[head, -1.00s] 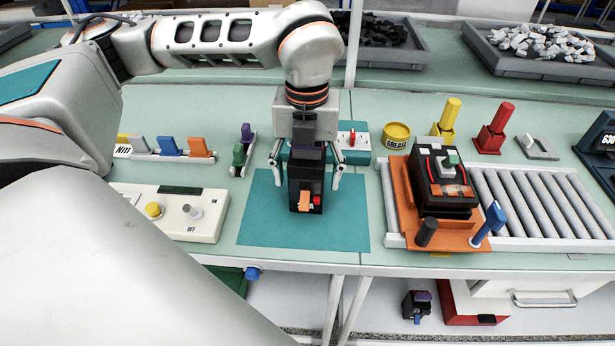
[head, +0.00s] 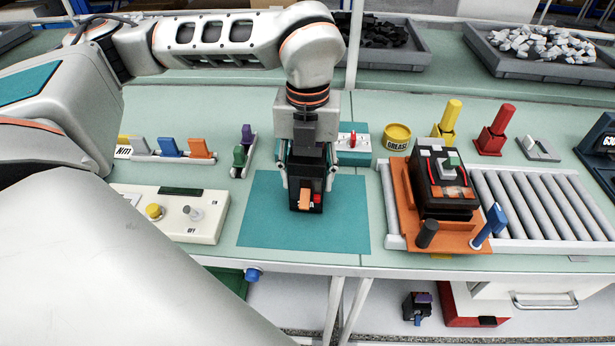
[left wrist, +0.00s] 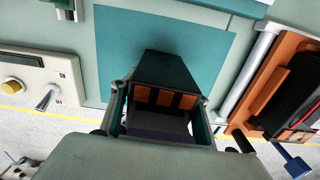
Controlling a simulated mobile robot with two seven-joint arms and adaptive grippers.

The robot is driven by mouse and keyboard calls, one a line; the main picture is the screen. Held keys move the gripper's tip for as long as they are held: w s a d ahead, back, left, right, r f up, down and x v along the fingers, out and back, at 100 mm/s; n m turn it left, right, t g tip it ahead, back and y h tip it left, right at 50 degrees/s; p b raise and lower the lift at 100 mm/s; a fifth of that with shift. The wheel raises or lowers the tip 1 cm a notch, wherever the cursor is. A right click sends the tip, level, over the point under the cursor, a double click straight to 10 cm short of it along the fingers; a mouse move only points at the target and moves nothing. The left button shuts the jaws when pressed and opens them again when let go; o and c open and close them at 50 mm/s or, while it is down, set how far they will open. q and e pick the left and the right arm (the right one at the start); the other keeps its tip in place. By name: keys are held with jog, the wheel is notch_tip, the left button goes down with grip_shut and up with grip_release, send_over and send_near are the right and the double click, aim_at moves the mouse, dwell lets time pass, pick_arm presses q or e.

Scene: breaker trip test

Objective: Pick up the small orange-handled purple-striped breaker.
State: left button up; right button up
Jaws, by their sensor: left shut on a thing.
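The small black breaker (head: 305,190) has an orange handle and a small red part on its front. It stands upright on the teal mat (head: 345,215). My left gripper (head: 307,180) comes down from above, with its fingers closed against the breaker's two sides. In the left wrist view the breaker (left wrist: 165,85) sits between the fingers, with orange pieces and a dark purple band showing. The gripper hides its top in the head view. I cannot tell any gap between breaker and mat. My right gripper is not in view.
An orange fixture (head: 400,215) holding a larger black breaker (head: 440,185) stands right of the mat, on a roller conveyor (head: 540,205). A white switch panel (head: 175,213) is left. A yellow grease tin (head: 397,136) stands behind. The mat is otherwise clear.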

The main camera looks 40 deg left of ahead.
pick_arm(q)
notch_tip(320, 180, up, 19)
jog(key=shift+r+p, duration=0.1)
jog(key=shift+p, duration=1.05)
jog(key=shift+s, duration=0.1)
